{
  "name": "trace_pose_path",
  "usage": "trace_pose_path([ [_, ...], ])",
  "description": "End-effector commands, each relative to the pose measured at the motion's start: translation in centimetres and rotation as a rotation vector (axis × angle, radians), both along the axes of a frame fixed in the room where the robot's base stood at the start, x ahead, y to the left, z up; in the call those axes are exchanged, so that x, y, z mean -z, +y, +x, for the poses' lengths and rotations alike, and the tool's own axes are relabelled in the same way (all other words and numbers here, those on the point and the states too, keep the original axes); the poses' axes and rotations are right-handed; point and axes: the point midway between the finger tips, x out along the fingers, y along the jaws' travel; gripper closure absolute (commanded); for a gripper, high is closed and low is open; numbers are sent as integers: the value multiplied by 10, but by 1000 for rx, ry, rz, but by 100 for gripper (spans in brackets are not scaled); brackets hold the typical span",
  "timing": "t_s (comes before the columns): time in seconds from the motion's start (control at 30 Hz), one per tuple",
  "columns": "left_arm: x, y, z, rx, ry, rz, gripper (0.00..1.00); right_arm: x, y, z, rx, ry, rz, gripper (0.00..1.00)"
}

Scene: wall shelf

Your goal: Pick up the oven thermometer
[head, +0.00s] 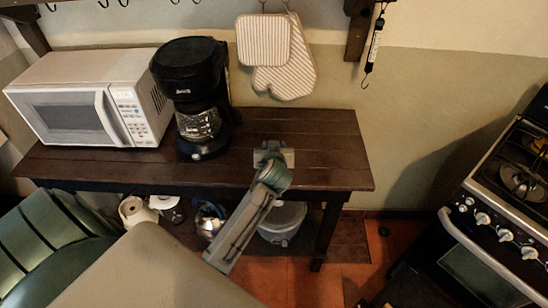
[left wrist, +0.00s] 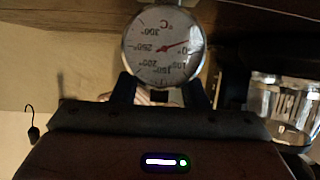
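The oven thermometer (left wrist: 160,46), a round white dial with a red needle, shows upside down in the left wrist view. Part of its metal base shows at the top edge. My left gripper (left wrist: 158,90) has its two dark fingers apart, at either side of the dial's edge nearest the camera. I cannot tell whether they press on it. In the head view my left gripper (head: 272,154) is low over the middle of the wooden table (head: 318,150), and the thermometer cannot be made out there. My right gripper is not in view.
A black coffee maker (head: 192,88) and a white microwave (head: 85,95) stand left of the gripper. Striped oven mitts (head: 285,70) and a spring scale (head: 375,40) hang on the wall behind. A stove (head: 500,200) stands at right. The table's right end is clear.

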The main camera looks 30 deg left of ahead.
Motion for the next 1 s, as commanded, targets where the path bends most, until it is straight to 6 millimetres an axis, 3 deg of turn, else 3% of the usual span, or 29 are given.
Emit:
trace_pose_path([
  [0.13,0,0,0,0,0,0,60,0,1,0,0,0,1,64],
  [0.33,0,0,0,0,0,0,97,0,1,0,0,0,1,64],
  [0.37,0,0,0,0,1,-1,100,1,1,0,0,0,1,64],
  [0.77,0,-1,0,0,4,-1,100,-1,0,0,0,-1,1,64],
  [1.0,-13,-1,8,7,2,-1,100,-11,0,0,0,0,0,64],
])
